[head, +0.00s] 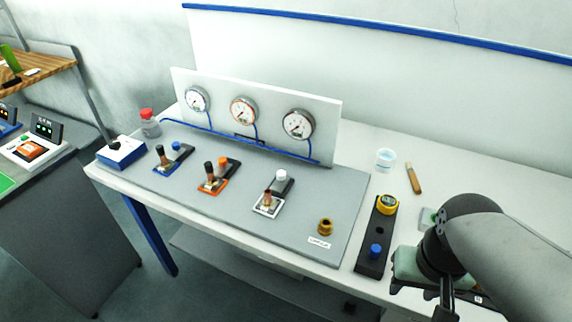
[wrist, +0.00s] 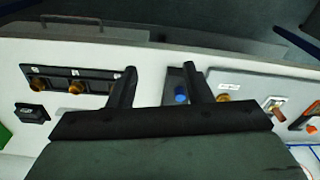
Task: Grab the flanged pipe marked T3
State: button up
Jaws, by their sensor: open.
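In the wrist view a dark rack (wrist: 62,73) holds several brass flanged pipes in a row, each beside a small pale tag. The left pipe (wrist: 38,84) and the middle pipe (wrist: 76,87) show clearly; another at the right end is partly hidden by a finger. The tags are too small to read, so I cannot tell which is T3. My gripper (wrist: 159,75) is open and empty, to the right of the rack in that view.
A black block with a blue knob (head: 376,250) and a yellow-topped gauge (head: 387,204) stands left of my gripper. A grey panel (head: 300,235) carries valves and a brass fitting (head: 325,226). A white cup (head: 385,158) and a brown-handled tool (head: 413,178) lie behind.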

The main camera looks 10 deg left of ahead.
jog(key=w+a+r+n+b, duration=0.1)
jog(key=w+a+r+n, duration=0.15)
jog(key=w, duration=0.35)
jog(key=w+a+r+n+b, duration=0.1)
jog(key=w+a+r+n, duration=0.15)
jog(key=w, duration=0.25)
jog(key=n+g+b, duration=0.1)
jog(key=n+b, duration=0.3)
jog(key=n, duration=0.7)
send_over(268, 193)
jog(key=f, duration=0.1)
notch_tip(268, 193, down, 11)
jog(key=shift+d+f+p, duration=0.15)
jog(key=shift+f+p, duration=0.05)
jog(key=shift+p, duration=0.25)
jog(key=shift+s+f+p, duration=0.2)
jog(key=shift+f+p, duration=0.2)
jog(key=shift+f, duration=0.95)
jog(key=shift+s+f+p, duration=0.2)
jog(key=shift+f+p, duration=0.15)
jog(key=shift+f, duration=0.95)
grip_shut()
